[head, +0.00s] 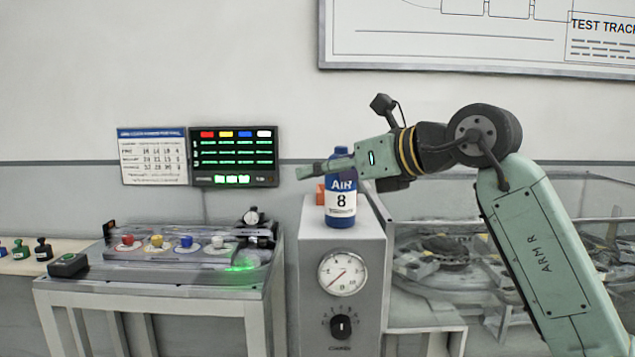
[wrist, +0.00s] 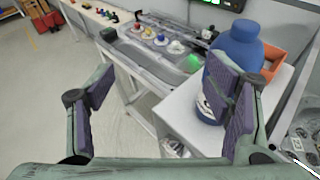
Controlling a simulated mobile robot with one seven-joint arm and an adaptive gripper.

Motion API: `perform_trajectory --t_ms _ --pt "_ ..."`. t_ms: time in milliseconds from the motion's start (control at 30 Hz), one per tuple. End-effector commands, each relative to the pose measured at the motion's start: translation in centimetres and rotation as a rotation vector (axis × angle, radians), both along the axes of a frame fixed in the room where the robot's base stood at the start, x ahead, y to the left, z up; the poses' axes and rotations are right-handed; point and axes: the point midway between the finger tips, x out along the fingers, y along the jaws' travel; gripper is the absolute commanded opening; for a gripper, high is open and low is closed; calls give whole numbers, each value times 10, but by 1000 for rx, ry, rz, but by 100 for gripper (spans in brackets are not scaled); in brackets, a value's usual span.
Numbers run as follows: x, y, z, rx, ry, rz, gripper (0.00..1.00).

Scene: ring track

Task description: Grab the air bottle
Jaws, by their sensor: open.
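My gripper (head: 318,166) is open and reaches across the bottle's upper part in the head view. In the wrist view my gripper (wrist: 160,88) has its fingers wide apart with nothing between them. The right finger overlaps the bottle and hides part of it. I cannot tell whether they touch.
An orange box (wrist: 287,62) sits beside the bottle on the cabinet. A gauge (head: 342,273) and a knob are on the cabinet front. To the left is a bench (head: 150,286) with coloured buttons. To the right is a clear-walled machine (head: 450,240). A display (head: 234,157) hangs behind.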

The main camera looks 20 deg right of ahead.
Motion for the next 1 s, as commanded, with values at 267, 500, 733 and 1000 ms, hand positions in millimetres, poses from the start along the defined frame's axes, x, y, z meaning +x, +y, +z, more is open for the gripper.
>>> perform_trajectory --t_ms 267,500,733,1000 --pt "-16 -84 1 -99 69 -224 72" --pt "12 -75 -11 -99 70 -222 72" --pt "36 -68 -21 -98 70 -221 72" --pt "69 -59 -37 -97 69 -220 72"
